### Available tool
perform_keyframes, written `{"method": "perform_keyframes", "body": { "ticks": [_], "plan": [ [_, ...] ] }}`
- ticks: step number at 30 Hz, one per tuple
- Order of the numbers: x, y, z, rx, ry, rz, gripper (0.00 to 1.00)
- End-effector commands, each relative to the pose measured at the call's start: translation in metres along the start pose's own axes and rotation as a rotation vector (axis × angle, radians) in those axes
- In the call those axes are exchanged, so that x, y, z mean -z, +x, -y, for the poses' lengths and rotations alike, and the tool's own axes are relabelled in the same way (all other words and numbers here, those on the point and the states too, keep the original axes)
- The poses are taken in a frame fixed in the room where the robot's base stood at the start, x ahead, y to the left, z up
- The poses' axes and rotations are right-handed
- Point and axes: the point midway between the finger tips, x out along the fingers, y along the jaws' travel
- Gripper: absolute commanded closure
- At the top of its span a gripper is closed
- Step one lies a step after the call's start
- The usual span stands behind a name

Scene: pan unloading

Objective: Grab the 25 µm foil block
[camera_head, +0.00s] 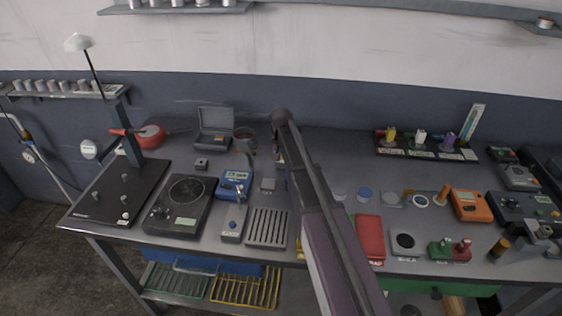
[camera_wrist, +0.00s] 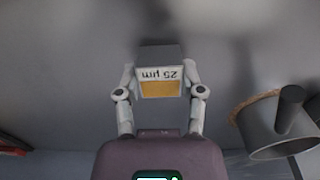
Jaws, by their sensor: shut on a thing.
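The 25 µm foil block (camera_wrist: 159,57) shows in the wrist view as a dark grey block with a white label and an orange-yellow patch. The label reads upside down. My gripper (camera_wrist: 160,85) is shut on the block, one finger on each side of it. In the head view my arm crosses the middle of the bench, and the gripper and block are hidden or too small to make out behind it.
In the wrist view a grey cup-like vessel (camera_wrist: 275,125) stands close to the right. In the head view a small open case (camera_head: 214,138), a blue meter (camera_head: 234,185) and a slotted grey tray (camera_head: 267,228) lie left of my arm. A red pad (camera_head: 369,238) lies to its right.

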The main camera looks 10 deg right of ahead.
Motion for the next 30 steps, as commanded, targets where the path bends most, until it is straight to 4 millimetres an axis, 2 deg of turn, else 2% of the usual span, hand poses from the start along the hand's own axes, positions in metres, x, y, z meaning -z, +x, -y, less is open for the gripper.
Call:
{"method": "perform_keyframes", "body": {
  "ticks": [21,30],
  "plan": [
    [0.000,-0.072,0.000,0.000,0.000,0.000,1.00],
    [0.000,-0.090,0.000,0.000,0.000,0.000,1.00]
  ]
}}
